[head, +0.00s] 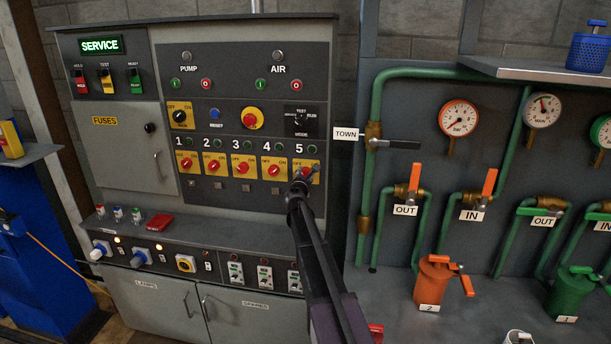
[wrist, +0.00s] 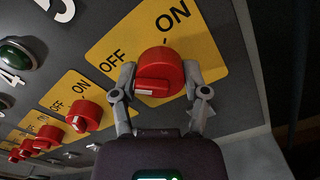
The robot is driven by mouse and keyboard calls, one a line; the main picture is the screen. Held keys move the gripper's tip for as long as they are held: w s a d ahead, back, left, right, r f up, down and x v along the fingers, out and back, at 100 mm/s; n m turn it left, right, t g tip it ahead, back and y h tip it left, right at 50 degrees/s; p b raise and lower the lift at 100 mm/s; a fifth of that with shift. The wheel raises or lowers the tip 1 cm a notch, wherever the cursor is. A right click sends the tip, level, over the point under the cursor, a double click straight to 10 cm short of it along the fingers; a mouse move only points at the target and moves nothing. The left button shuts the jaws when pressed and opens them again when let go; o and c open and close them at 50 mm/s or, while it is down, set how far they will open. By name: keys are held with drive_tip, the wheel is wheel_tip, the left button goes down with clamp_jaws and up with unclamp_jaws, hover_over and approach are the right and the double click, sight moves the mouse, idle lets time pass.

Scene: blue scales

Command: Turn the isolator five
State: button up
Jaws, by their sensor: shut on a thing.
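The isolator five (wrist: 160,72) is a red round knob with a raised grip on a yellow OFF/ON plate (wrist: 197,36). In the head view its plate (head: 316,167) sits under the number 5, at the right end of the row. My gripper (wrist: 158,84) is shut on this knob, with one finger on each side. The white mark on the grip lies toward the OFF side in the wrist view. In the head view my gripper (head: 303,176) partly covers the knob.
Isolators one to four (head: 187,164) stand in the same row to the left, close by. Green lamps (head: 312,149) sit above them. To the right are a TOWN lever (head: 404,144), green pipes and orange valve handles (head: 489,184). A sloped control ledge (head: 185,225) lies below.

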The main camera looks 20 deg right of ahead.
drive_tip(key=shift+w, duration=0.1)
idle(0.3)
drive_tip(key=o, duration=1.1)
drive_tip(key=shift+o, duration=0.2)
drive_tip(key=v, duration=1.2)
